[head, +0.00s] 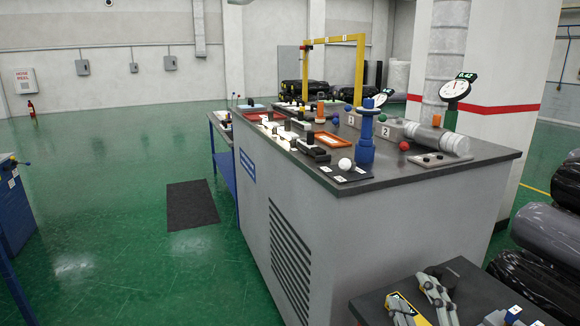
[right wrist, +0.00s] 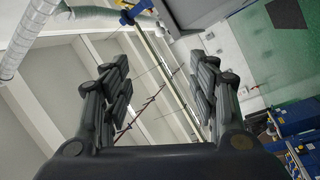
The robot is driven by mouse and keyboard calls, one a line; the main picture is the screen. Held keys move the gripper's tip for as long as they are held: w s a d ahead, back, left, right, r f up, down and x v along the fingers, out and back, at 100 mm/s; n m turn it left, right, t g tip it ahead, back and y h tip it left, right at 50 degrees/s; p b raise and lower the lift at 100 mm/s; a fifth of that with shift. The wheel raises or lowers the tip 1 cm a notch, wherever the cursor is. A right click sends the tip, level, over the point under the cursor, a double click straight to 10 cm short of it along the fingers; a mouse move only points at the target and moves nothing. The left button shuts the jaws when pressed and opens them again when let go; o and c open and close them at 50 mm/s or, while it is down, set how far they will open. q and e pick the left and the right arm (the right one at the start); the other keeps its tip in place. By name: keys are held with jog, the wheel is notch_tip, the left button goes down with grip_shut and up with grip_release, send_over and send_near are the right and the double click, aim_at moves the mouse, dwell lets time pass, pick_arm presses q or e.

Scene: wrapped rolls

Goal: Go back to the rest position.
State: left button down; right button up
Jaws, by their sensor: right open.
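My right gripper (head: 415,290) shows at the bottom of the head view, right of the middle, over a dark flat surface. In the right wrist view my right gripper (right wrist: 160,80) has its two jointed dark fingers spread wide. Nothing is between them. It is tilted, with walls and beams behind it. My left gripper is not in view.
A large grey bench (head: 340,225) with a dark top stands ahead, carrying a blue post (head: 365,140), dials and small parts. Wrapped rolls (head: 555,240) lie at the right. A blue table (head: 12,205) is at the left. Open green floor (head: 110,235) lies between.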

jog(key=s+d+f+m+g+h, duration=0.35)
jog(key=f+m+g, duration=0.2)
jog(key=f, duration=0.45)
jog(key=s+a+f+m+g+y, duration=0.1)
jog(key=s+a+f+m+g, duration=0.2)
jog(key=s+f+g, duration=0.5)
jog(key=s+a+f+m+g+y, duration=0.1)
jog(key=s+a+f+m+g, duration=0.15)
jog(key=s+f, duration=0.95)
notch_tip(320, 180, down, 23)
jog(key=s+g, duration=0.2)
jog(key=s+d+f+g, duration=0.1)
jog(key=s+d+f, duration=0.1)
jog(key=s+f, duration=1.5)
jog(key=shift+s+d+f+n, duration=0.2)
jog(key=shift+d+n, duration=0.1)
jog(key=shift+n, duration=0.1)
